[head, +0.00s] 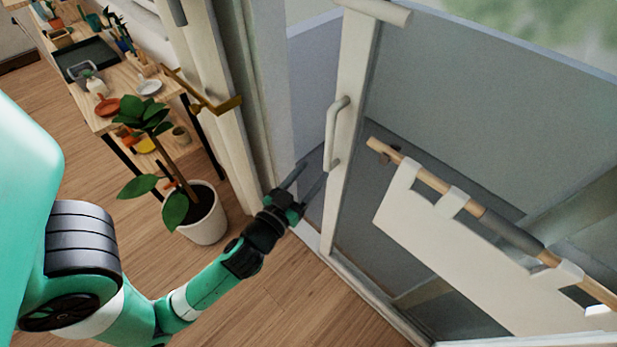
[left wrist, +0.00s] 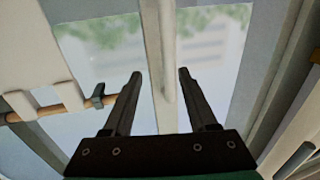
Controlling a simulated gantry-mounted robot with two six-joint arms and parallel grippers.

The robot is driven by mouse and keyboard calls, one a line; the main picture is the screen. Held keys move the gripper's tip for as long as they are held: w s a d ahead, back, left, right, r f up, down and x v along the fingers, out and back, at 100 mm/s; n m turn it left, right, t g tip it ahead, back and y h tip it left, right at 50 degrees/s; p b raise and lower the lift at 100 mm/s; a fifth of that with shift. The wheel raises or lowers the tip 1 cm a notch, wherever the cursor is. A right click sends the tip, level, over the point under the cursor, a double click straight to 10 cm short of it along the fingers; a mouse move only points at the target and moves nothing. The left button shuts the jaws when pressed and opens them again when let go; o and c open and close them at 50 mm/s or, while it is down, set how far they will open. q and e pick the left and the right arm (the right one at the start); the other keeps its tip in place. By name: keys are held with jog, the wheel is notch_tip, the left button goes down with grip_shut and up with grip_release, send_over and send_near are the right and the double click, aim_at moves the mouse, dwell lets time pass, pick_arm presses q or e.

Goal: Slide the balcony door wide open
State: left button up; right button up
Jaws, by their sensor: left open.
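The balcony door is a glass panel with a pale stile (head: 352,75). It carries a vertical white bar handle (head: 334,130). A gap shows between the stile and the door frame post (head: 272,95) on its left, so the door stands partly open. My left gripper (head: 308,172) is open, with its fingers pointing up at the door, just below and left of the handle. In the left wrist view, a pale vertical bar (left wrist: 164,60) shows beyond and between the open fingers (left wrist: 160,85). I cannot tell whether they touch anything. My right gripper is not in view.

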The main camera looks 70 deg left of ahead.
aim_at(327, 144)
pick_arm(q)
jog(key=shift+s+d, duration=0.15)
jog(key=shift+s, duration=0.1)
jog(key=shift+r, duration=0.1)
jog(key=p+x, duration=0.1)
jog(key=x, duration=0.3)
jog(key=p+x, duration=0.1)
jog(key=x, duration=0.3)
jog(key=a+p+x, duration=0.1)
jog(key=p+x, duration=0.1)
jog(key=x, duration=0.2)
jog(key=shift+s+r, duration=0.4)
jog(key=shift+s, duration=0.05)
grip_shut()
dwell(0.9)
